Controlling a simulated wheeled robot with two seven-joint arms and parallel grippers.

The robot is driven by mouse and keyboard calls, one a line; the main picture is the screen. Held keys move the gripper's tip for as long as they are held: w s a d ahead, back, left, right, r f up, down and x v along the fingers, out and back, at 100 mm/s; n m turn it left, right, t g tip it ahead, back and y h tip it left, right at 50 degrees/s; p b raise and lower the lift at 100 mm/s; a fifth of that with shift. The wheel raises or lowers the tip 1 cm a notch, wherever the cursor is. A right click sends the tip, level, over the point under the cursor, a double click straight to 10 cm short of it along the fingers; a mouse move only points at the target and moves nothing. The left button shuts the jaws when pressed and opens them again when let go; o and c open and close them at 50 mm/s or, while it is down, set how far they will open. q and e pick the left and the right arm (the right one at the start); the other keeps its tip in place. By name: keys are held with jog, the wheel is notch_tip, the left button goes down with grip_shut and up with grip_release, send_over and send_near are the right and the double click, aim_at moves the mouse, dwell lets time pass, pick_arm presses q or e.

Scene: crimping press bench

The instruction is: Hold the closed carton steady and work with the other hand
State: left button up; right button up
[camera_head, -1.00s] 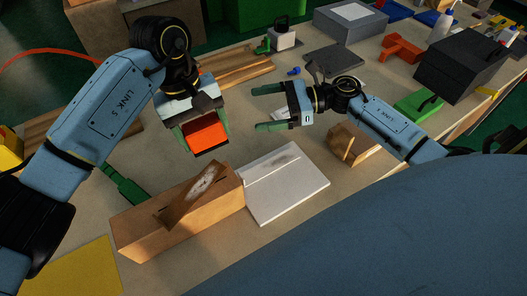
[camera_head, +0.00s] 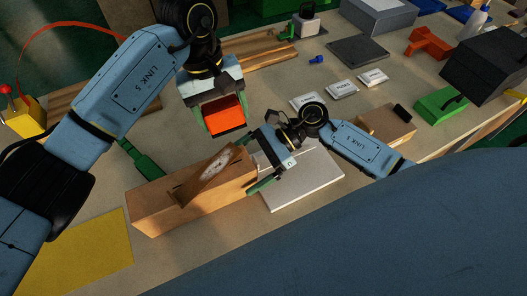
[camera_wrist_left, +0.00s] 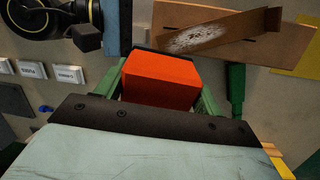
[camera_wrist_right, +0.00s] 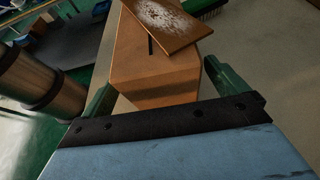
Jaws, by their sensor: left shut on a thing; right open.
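A long brown carton (camera_head: 195,207) lies on the bench at front left. A brown flap with a whitish worn patch (camera_head: 208,175) stands tilted over its top. My left gripper (camera_head: 227,118) is shut on an orange block (camera_wrist_left: 160,80), held behind and above the carton. My right gripper (camera_head: 256,163) is open at the carton's right end. In the right wrist view the carton's end (camera_wrist_right: 155,80) lies between and ahead of the spread fingers. Whether the fingers touch it I cannot tell.
A flat white panel (camera_head: 310,185) lies right of the carton, partly under my right gripper. Several small white packets (camera_head: 342,90), a small wooden box (camera_head: 392,127) and a green block (camera_head: 440,106) lie farther right. A green-handled tool (camera_head: 143,161) lies behind the carton; a yellow sheet (camera_head: 75,255) is at front left.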

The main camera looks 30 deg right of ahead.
jog(key=shift+x, duration=1.25)
jog(key=shift+c, duration=0.5)
jog(key=c, duration=1)
jog(key=o, duration=1)
jog(key=c, duration=0.7)
jog(key=shift+c, duration=0.2)
